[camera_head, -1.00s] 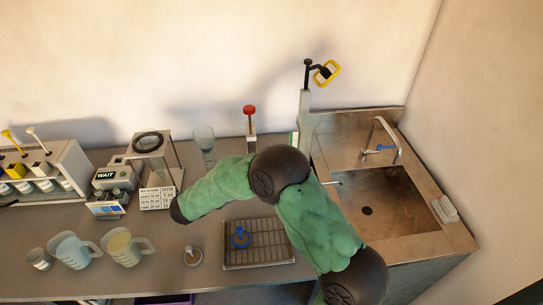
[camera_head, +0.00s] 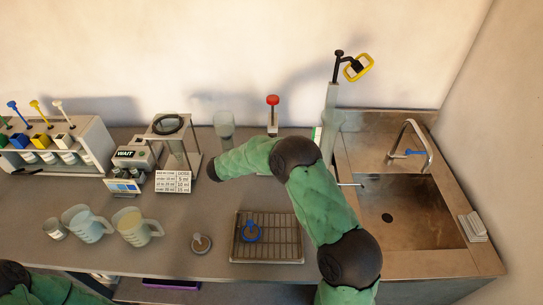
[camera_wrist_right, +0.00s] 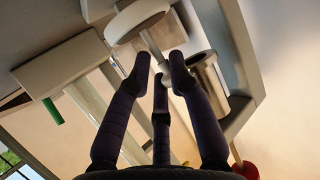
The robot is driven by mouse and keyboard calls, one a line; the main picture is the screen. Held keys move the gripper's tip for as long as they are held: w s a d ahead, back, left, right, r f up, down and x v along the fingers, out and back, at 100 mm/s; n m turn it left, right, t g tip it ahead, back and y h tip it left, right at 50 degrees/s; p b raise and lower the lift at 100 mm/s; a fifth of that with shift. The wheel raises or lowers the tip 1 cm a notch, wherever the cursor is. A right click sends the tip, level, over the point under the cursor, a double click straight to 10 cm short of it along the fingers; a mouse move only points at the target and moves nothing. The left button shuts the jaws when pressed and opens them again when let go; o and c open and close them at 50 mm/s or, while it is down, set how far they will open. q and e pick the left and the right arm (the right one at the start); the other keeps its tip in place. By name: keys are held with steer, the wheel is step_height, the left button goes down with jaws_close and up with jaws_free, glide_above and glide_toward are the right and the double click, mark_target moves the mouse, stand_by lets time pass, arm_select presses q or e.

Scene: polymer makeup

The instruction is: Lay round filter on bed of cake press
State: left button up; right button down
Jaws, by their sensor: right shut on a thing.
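In the right wrist view my right gripper (camera_wrist_right: 163,72) has its dark fingers closed around the stem of a white round disc (camera_wrist_right: 140,18), which fits the round filter. In the head view my right arm reaches across the counter, its dark wrist end (camera_head: 213,170) beside the dose card; the fingers and disc cannot be made out there. I cannot tell for sure which stand is the cake press: a frame with a black ring (camera_head: 170,125) is left of the wrist, and a tall post with a yellow handle (camera_head: 357,68) is at the right. My left gripper is out of view.
A wire rack (camera_head: 282,245) holds a blue-handled disc (camera_head: 252,232). A grey knobbed disc (camera_head: 201,243) lies beside it. Jugs (camera_head: 137,227) stand left, a glass (camera_head: 224,128) and red-knobbed post (camera_head: 272,101) behind. The sink (camera_head: 410,210) is right. The counter between jugs and rack is mostly clear.

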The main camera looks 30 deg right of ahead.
steer(key=shift+w+d+f+b, duration=0.25)
steer(key=shift+w+d+f, duration=0.15)
steer(key=shift+w+f, duration=0.25)
steer(key=shift+w+d+f+b, duration=0.25)
steer(key=shift+w+d+f, duration=0.15)
steer(key=shift+w+f, duration=0.25)
steer(key=shift+r, duration=0.2)
steer(key=shift+f, duration=0.1)
steer(key=c, duration=1.4)
jaws_free()
steer(key=shift+a+r, duration=0.15)
steer(key=shift+r, duration=0.05)
steer(key=p+v, duration=0.2)
steer(key=v, duration=0.9)
steer(key=shift+s+a+r+p, duration=0.1)
steer(key=shift+a+r+p, duration=0.05)
steer(key=shift+a+p, duration=0.15)
